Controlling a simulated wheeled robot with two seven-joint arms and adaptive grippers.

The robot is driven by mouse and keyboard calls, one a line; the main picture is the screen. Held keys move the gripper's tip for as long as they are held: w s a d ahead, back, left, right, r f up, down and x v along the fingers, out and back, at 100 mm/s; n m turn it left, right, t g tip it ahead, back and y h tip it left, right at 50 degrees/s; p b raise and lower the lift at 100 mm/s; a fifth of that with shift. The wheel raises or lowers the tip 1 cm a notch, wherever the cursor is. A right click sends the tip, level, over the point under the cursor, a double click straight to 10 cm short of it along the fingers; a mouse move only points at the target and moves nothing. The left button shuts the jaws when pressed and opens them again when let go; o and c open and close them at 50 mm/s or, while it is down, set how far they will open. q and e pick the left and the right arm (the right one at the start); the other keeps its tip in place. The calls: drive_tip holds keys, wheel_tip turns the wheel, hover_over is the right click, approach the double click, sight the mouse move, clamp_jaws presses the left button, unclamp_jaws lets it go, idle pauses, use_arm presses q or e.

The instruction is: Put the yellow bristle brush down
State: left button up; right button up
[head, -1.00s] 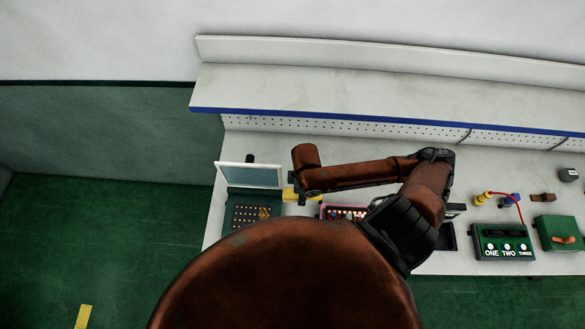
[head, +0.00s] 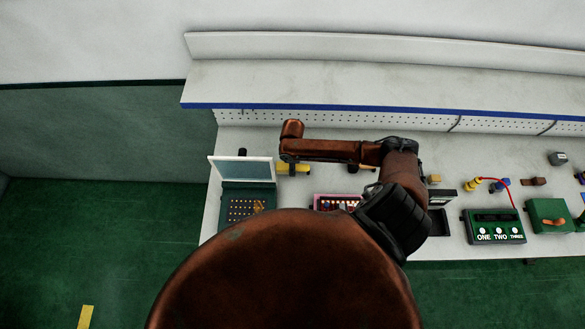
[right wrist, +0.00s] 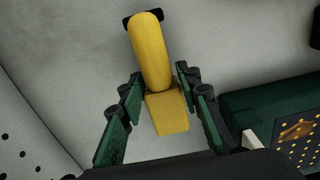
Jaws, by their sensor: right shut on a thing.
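The yellow bristle brush (right wrist: 150,50) lies lengthwise between the fingers of my right gripper (right wrist: 158,76) in the right wrist view. Its wider block end (right wrist: 168,112) is nearest the palm, and a black part shows behind its far end. The right gripper is shut on the brush. In the head view part of the brush (head: 299,169) shows beside my arm, over the back part of the workbench (head: 330,139). My arm hides the gripper there. I cannot tell whether the brush touches the bench. My left gripper is not in view.
A green box with a raised lid (head: 247,207) stands in front and left of the brush. A pink-edged tray (head: 337,202) is to the right. A ONE-TWO-THREE box (head: 493,227) and a green case (head: 549,216) stand farther right. A perforated panel and shelf run behind.

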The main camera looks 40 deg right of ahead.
drive_tip(key=shift+s+f, duration=0.2)
drive_tip(key=shift+f, duration=0.7)
drive_tip(key=o, duration=1.1)
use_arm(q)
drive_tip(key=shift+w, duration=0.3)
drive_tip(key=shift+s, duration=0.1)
use_arm(e)
drive_tip(key=shift+r, duration=0.55)
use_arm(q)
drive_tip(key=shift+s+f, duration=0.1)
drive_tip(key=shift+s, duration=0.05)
use_arm(e)
wheel_tip(320, 180, up, 11)
drive_tip(key=shift+r, duration=0.15)
